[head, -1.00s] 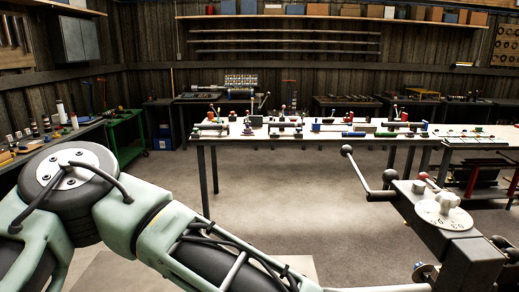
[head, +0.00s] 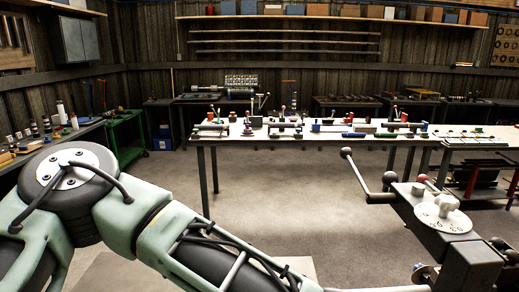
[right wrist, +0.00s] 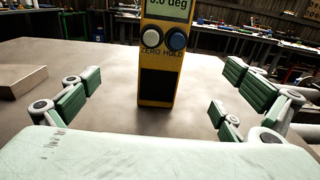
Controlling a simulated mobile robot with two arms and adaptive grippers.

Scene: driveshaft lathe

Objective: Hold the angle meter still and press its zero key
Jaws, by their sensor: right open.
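The angle meter (right wrist: 160,60) is a yellow upright case in the middle of the right wrist view. Its screen (right wrist: 167,8), cut by the top edge, reads 0.0 deg. The white zero key (right wrist: 151,38) is on the left above the word ZERO, and the blue hold key (right wrist: 177,40) is on the right. My right gripper (right wrist: 163,76) is open, its green-padded fingers spread to both sides of the meter with clear gaps and no contact seen. My left arm crosses the head view, but its gripper is out of frame. The head view does not show the meter.
The meter stands on a grey-brown flat top (right wrist: 105,85), with a metal block (right wrist: 20,73) at its left. A machine part with a white dial (head: 442,212) and ball-ended levers stands at right in the head view. A long white bench (head: 300,136) with tools stands beyond open floor.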

